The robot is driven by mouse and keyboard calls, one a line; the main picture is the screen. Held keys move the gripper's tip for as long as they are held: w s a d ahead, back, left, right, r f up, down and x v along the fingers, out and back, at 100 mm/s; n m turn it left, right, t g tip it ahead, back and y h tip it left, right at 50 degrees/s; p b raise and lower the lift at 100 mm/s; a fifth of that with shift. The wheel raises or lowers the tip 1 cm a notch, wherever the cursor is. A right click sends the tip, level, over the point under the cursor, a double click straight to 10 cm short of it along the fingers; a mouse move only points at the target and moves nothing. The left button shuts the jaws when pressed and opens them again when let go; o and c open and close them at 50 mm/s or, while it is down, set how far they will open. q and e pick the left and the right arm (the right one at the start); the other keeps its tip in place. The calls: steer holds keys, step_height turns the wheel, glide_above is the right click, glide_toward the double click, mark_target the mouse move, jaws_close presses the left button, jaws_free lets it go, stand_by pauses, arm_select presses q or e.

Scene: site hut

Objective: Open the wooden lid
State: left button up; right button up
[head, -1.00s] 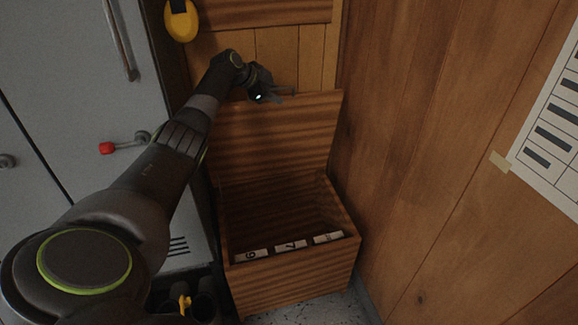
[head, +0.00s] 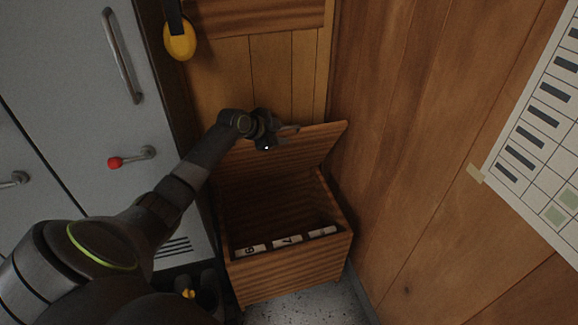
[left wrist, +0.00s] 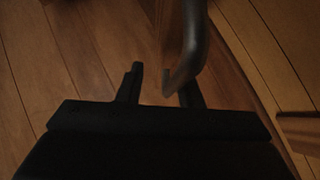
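The wooden lid (head: 285,146) stands raised at the back of a striped wooden box (head: 290,277), whose inside is open to view. My left gripper (head: 288,130) is at the lid's top edge and hides part of it. In the left wrist view, the two dark fingers of my left gripper (left wrist: 160,85) stand apart with a gap between them. A curved dark metal bar (left wrist: 195,40), looking like a handle, comes down by the right finger; I cannot tell whether they touch. My right gripper is not in view.
Several white numbered blocks (head: 288,241) sit along the box's front inside. Grey lockers (head: 75,100) with a red-knobbed lever (head: 115,162) stand left. Yellow ear defenders (head: 180,40) hang above. A wooden wall (head: 430,150) is close on the right. Speckled floor (head: 300,307) shows in front.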

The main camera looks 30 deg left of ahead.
arm_select(q)
steer(key=s+d+f+p, duration=0.1)
steer(key=s+d+f, duration=0.5)
steer(key=d+f, duration=0.1)
steer(key=shift+f, duration=0.4)
steer(key=shift+s, duration=0.1)
steer(key=p+v, duration=1.4)
steer(key=v, duration=0.6)
steer(key=shift+s+d+f, duration=0.2)
steer(key=shift+f, duration=0.05)
stand_by(0.7)
stand_by(0.4)
